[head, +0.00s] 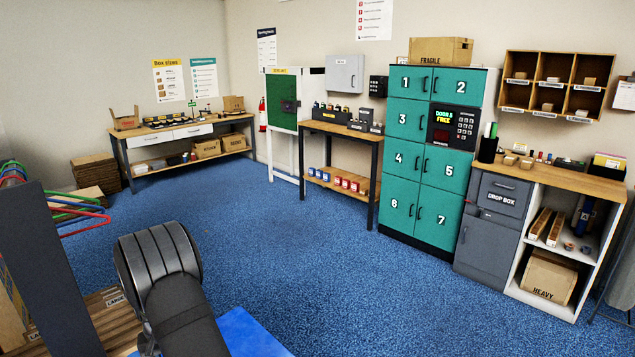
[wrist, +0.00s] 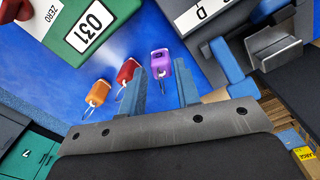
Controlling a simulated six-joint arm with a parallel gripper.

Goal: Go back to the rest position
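My gripper (wrist: 162,82) shows in the wrist view with its two blue-grey fingers apart and nothing held between them. Beyond the fingertips, a purple tag (wrist: 159,59) with a wire ring lies on a blue surface (wrist: 150,22). A red tag (wrist: 127,70) and an orange tag (wrist: 97,91) lie to its left, each with a ring. The left finger overlaps the edge of the red tag's spot. In the head view part of my dark arm fills the lower left, and my gripper is out of that picture.
In the wrist view a green box (wrist: 84,20) marked 031 is at upper left, and a grey metal bracket (wrist: 273,45) is at right. In the head view, teal lockers (head: 411,155), a workbench (head: 185,134) and a drop box (head: 492,222) line the walls. Blue floor (head: 300,250) is clear.

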